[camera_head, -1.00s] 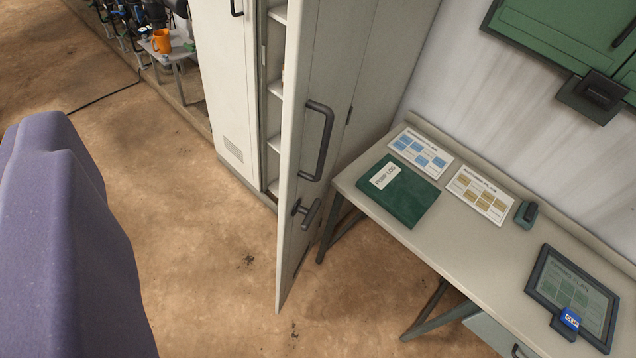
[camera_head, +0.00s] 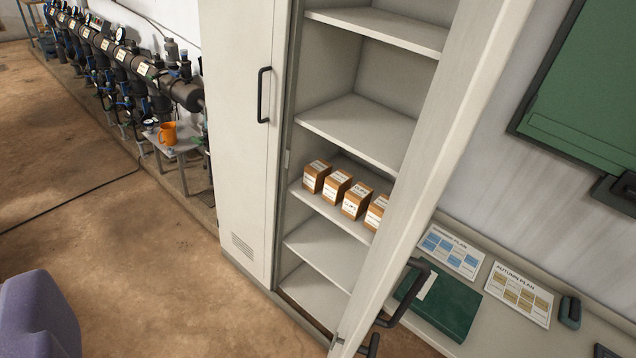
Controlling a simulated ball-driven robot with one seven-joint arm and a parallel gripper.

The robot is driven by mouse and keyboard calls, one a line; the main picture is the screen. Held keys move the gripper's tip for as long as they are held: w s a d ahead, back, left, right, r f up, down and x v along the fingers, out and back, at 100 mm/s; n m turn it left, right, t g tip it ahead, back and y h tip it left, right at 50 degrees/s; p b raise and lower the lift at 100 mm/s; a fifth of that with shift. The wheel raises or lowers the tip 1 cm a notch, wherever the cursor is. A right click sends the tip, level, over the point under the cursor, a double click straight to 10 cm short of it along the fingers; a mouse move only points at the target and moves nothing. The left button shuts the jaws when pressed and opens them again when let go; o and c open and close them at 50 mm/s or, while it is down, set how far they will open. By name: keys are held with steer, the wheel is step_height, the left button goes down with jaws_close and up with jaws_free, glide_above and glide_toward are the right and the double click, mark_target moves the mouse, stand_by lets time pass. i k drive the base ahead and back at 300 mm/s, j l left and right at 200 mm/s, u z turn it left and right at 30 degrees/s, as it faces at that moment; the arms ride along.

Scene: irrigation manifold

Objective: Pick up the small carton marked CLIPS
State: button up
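Several small brown cartons with white labels stand in a row on a middle shelf (camera_head: 330,208) of the open cabinet. The left carton (camera_head: 316,177), the one beside it (camera_head: 337,187) and the third (camera_head: 356,201) show nearly whole. The rightmost carton (camera_head: 376,212) is partly hidden behind the open door. The labels are too small for me to tell surely which reads CLIPS. My gripper is not in view; a purple part of my own body shows at the lower left.
The open cabinet door (camera_head: 430,180) stands to the right of the cartons. The left door (camera_head: 238,130) is shut. A bench with a green folder (camera_head: 440,305) is behind the open door. Floor in front is clear.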

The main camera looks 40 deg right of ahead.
mark_target(356, 200)
steer(key=i+j+z, duration=0.3)
steer(key=i+j, duration=0.25)
steer(key=i, duration=0.2)
steer(key=i+j+z, duration=0.3)
steer(key=i+j, duration=0.35)
steer(key=z, duration=1.4)
steer(key=i+j, duration=0.05)
steer(key=j, duration=0.05)
